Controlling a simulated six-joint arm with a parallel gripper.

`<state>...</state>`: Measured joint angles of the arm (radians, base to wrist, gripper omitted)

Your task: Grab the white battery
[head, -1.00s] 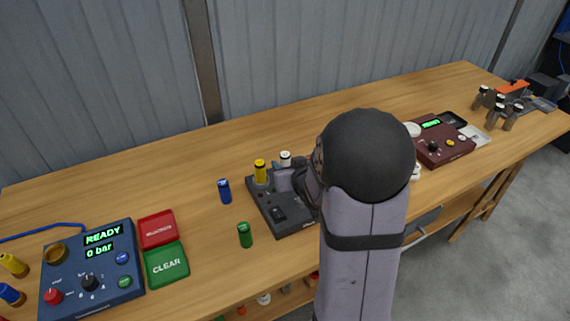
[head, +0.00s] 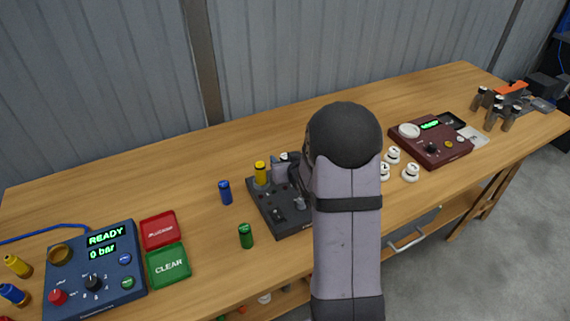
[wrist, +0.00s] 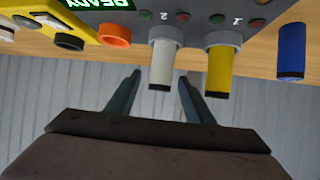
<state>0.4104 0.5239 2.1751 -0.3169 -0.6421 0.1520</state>
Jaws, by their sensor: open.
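The white battery (wrist: 161,66) stands in a slot of the dark charger (head: 265,212), beside the yellow battery (wrist: 219,72). In the head view my arm hides most of the gripper.
A blue battery (head: 225,192) and a green battery (head: 246,236) stand left of the charger. A blue control box (head: 95,268) is at the far left. White discs (head: 411,172) and a maroon box (head: 430,142) are at the right.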

